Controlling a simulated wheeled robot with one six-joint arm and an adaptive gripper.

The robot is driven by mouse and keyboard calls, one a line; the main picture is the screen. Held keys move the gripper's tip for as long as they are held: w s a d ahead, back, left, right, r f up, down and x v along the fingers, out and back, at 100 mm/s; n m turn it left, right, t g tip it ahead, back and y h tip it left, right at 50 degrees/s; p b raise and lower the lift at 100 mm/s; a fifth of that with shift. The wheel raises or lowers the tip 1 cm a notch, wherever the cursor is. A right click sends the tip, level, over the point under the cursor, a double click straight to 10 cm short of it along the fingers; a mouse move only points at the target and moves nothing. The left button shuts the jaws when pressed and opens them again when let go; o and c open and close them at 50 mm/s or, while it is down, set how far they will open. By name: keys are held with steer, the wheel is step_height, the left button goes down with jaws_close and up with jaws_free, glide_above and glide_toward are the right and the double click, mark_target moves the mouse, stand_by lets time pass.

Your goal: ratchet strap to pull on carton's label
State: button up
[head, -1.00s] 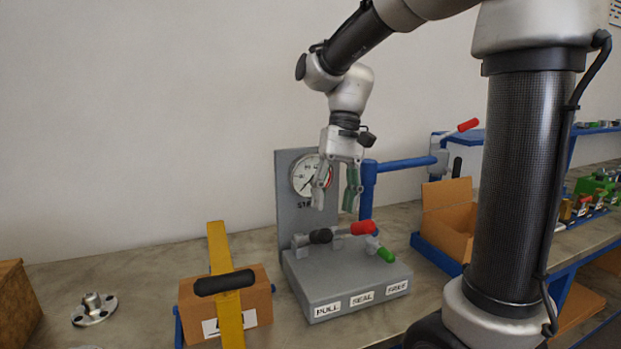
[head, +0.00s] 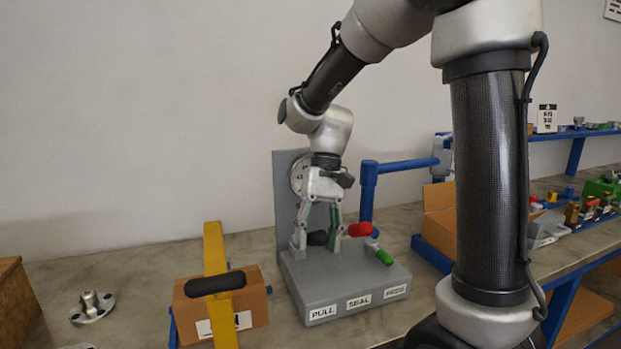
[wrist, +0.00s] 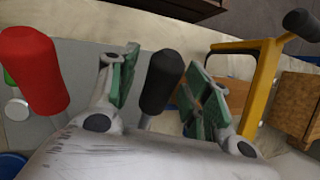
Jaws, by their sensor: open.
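A grey console (head: 350,282) has labels PULL, SEAL and FREE along its front. A black-knobbed lever (head: 317,238), a red one (head: 360,230) and a green one (head: 384,257) stand on it, the black nearest PULL. My gripper (head: 317,244) is open and low over the console. In the wrist view the black knob (wrist: 161,80) lies between its green-padded fingers, with gaps visible; the red knob (wrist: 32,68) is left of them. A brown carton (head: 252,296) with a white, partly covered label (head: 204,328) sits under a yellow bar (head: 215,257) with a black handle (head: 215,283).
A dial gauge (head: 297,174), partly hidden by my arm, is on the console's upright plate (head: 284,205). A blue post with a crossbar (head: 368,190) stands behind. An open carton (head: 438,222) is at right, a metal flange (head: 92,307) at left.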

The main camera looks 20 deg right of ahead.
steer(key=shift+c, duration=0.2)
jaws_close()
stand_by(0.7)
steer(key=c, duration=1)
jaws_free()
steer(key=s+f, duration=0.1)
steer(key=f, duration=0.3)
steer(key=s+f, duration=0.1)
steer(key=f, duration=0.1)
steer(key=shift+s, duration=0.3)
steer(key=shift+o, duration=0.3)
steer(key=shift+f, duration=0.45)
steer(key=r, duration=0.2)
steer(key=w+r, duration=0.1)
steer(key=r, duration=0.1)
steer(key=w+r, duration=0.1)
steer(key=r, duration=0.1)
jaws_close()
steer(key=shift+w+r, duration=0.25)
steer(key=shift+r, duration=0.1)
